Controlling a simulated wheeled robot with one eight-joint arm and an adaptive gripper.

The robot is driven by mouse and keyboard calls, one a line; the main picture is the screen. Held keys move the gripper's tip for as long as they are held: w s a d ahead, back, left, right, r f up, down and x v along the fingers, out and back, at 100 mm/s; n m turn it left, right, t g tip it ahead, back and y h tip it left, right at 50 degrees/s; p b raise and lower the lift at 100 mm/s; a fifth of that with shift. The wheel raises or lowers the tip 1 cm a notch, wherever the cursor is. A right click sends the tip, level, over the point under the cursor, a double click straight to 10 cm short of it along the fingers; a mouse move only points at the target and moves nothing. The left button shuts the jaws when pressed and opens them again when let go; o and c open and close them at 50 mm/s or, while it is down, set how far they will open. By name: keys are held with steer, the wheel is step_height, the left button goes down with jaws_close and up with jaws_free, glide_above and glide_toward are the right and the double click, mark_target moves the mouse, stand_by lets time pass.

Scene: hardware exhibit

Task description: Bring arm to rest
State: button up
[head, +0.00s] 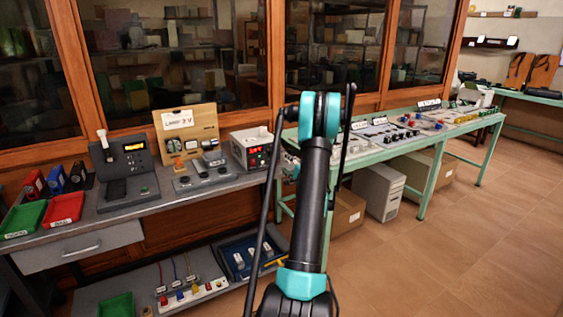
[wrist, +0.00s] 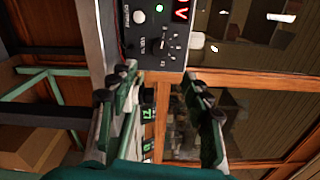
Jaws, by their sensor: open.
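My arm rises in the middle of the head view as a black link with teal joints, in front of the workbenches. My gripper itself is hidden behind the arm there. In the wrist view my gripper (wrist: 150,90) is open, its two fingers spread apart with nothing held between them. A power supply box (wrist: 158,30) with a red display and knobs shows beyond the fingertips, turned sideways. The same box (head: 252,148) stands on the bench just left of my arm in the head view.
A grey bench (head: 150,205) on the left holds a meter device (head: 125,170), a wooden panel (head: 187,133), and red (head: 63,208) and green (head: 22,219) trays. A green-framed table (head: 425,150) with instruments stands right. Glass cabinets line the back. Open tiled floor (head: 460,250) lies at right.

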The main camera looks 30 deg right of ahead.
steer(key=shift+s, duration=0.65)
